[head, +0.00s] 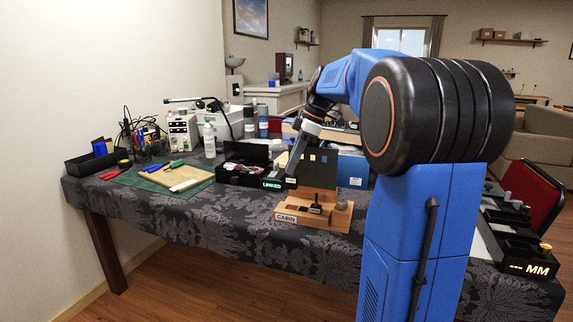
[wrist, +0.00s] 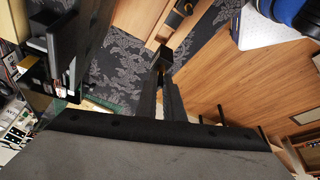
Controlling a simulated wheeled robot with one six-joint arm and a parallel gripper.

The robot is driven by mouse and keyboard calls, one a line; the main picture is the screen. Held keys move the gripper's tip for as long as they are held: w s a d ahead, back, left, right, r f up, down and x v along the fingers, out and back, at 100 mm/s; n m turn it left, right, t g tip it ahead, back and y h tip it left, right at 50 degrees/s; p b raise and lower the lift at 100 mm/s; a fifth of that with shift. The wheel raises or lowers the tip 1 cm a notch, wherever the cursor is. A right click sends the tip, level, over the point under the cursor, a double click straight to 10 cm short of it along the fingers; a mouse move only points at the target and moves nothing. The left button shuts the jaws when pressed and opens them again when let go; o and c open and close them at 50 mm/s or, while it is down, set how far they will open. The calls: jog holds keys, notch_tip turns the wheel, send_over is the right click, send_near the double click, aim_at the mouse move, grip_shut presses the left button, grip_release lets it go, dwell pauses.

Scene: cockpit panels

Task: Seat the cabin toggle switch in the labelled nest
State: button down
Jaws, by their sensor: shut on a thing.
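My gripper (wrist: 160,84) is shut on a small dark piece, likely the cabin toggle switch (wrist: 161,56), at its fingertips in the wrist view. Its details are too dark to make out. In the head view my gripper (head: 292,170) points down beside the black box with the green "LINKED" sign, left of and behind the wooden fixture (head: 340,220). This fixture carries a "CABIN" label at its front left. It has dark openings and small upright parts on top. In the wrist view part of the wooden fixture (wrist: 152,38) shows beyond the fingertips; I cannot tell the nest clearly there.
The black box (head: 232,177) stands close left of the fixture. A dark upright panel (head: 318,168) and a blue box (head: 353,170) stand behind it. A green mat (head: 150,182) with tools lies left. The patterned cloth (head: 235,207) in front is clear.

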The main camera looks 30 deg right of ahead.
aim_at(294, 176)
jog(key=shift+f, duration=2.85)
jog(key=shift+f, duration=1.6)
jog(key=c, duration=1.8)
grip_release()
jog(key=v, duration=1.7)
jog(key=shift+d+r, duration=0.1)
jog(key=shift+r, duration=0.05)
jog(key=shift+s, duration=0.1)
